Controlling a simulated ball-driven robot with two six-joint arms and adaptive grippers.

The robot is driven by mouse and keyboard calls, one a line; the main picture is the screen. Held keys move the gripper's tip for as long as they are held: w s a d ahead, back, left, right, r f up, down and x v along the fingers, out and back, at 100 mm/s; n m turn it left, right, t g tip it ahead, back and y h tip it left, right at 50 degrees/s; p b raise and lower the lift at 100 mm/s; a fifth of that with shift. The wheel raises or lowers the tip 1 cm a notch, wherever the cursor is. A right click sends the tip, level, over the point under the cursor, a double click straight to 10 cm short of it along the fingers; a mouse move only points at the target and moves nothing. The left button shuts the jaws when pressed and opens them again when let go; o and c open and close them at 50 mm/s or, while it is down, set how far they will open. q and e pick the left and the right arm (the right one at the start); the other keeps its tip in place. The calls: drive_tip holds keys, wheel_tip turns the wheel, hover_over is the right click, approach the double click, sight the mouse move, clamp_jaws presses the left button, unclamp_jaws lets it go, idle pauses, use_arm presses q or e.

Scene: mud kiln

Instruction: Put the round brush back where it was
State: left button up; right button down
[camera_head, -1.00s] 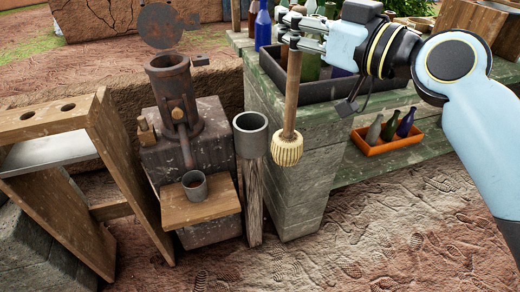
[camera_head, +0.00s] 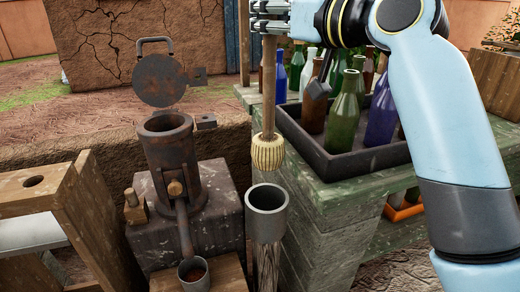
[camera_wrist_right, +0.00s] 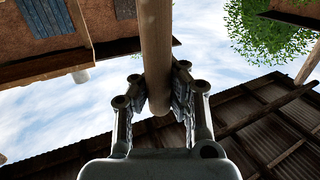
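The round brush (camera_head: 268,153) has a long wooden handle and a pale ribbed round head. It hangs upright, head down, from my right gripper (camera_head: 269,17), which is shut on the handle near its top. The right wrist view shows the handle (camera_wrist_right: 156,60) between both fingers (camera_wrist_right: 158,98). A grey open cylindrical holder (camera_head: 266,212) on a wooden post stands below the brush. The brush head is above the holder's mouth and apart from it. My left gripper is not in view.
A rusty metal burner (camera_head: 170,150) with a raised round lid stands left of the holder. A cup (camera_head: 193,275) sits under its spout. A dark tray (camera_head: 345,160) of several bottles stands on the green bench at right. A wooden frame (camera_head: 75,215) is at left.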

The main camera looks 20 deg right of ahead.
drive_tip(key=b, duration=0.4)
hover_over(272, 124)
drive_tip(key=w, duration=0.2)
drive_tip(key=f, duration=0.8)
drive_tip(key=a+f, duration=0.1)
drive_tip(key=f, duration=0.2)
drive_tip(key=shift+w+f, duration=0.15)
drive_tip(key=shift+f, duration=0.8)
wheel_tip(272, 124, down, 4)
drive_tip(key=shift+f+b, duration=0.15)
drive_tip(key=shift+b, duration=0.6)
drive_tip(key=shift+f, duration=0.35)
drive_tip(key=shift+f+b, duration=0.2)
drive_tip(key=shift+b, duration=0.1)
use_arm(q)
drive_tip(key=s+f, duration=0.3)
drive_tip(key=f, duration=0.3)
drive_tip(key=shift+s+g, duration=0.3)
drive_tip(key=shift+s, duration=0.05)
use_arm(e)
drive_tip(key=c, duration=1.5)
unclamp_jaws()
drive_tip(key=shift+r, duration=0.1)
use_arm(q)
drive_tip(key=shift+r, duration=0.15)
use_arm(e)
drive_tip(key=shift+r, duration=0.1)
